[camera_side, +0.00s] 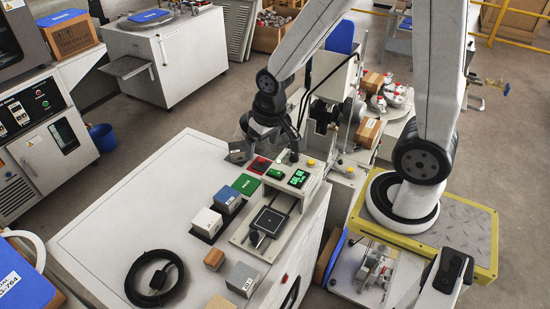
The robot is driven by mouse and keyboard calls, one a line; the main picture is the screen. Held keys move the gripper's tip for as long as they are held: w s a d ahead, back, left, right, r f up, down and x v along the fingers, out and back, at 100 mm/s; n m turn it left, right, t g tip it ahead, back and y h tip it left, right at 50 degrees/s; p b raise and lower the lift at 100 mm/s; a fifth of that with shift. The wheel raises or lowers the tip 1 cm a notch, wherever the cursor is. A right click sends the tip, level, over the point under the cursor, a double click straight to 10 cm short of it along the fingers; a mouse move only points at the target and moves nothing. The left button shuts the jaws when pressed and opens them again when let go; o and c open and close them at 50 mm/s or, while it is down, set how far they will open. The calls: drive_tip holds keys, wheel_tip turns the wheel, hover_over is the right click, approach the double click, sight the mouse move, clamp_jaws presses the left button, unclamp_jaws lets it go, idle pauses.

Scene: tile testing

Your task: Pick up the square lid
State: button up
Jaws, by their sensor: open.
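My gripper (270,136) is open above the far end of the white table, its fingers pointing down, with nothing visible between them. Just below and left of it are a dark grey square piece (238,154) and a red square piece (258,165). A green piece (245,184), a blue-topped block (228,197) and a white block (207,220) follow in a row toward the front. A black square plate (268,221) lies on the testing machine. I cannot tell for sure which of these square pieces is the lid.
The testing machine (298,178) with a green display stands right of the row. A brown cube (214,259), a grey block (242,278) and a coiled black cable (154,279) are at the table's front. The table's left part is clear. Boxes and machinery stand behind.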

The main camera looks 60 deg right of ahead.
drive_tip(key=w+d+f+m+g, duration=0.1)
drive_tip(key=w+d+f+m, duration=0.6)
drive_tip(key=w+d, duration=0.1)
drive_tip(key=m+g, duration=0.1)
drive_tip(key=m, duration=0.7)
hover_over(262, 159)
wheel_tip(262, 159, down, 10)
drive_tip(key=shift+r, duration=0.25)
drive_tip(key=shift+f, duration=1.3)
drive_tip(key=shift+f, duration=0.1)
drive_tip(key=shift+d+f, duration=0.15)
drive_tip(key=shift+f, duration=2.35)
drive_tip(key=c, duration=1.1)
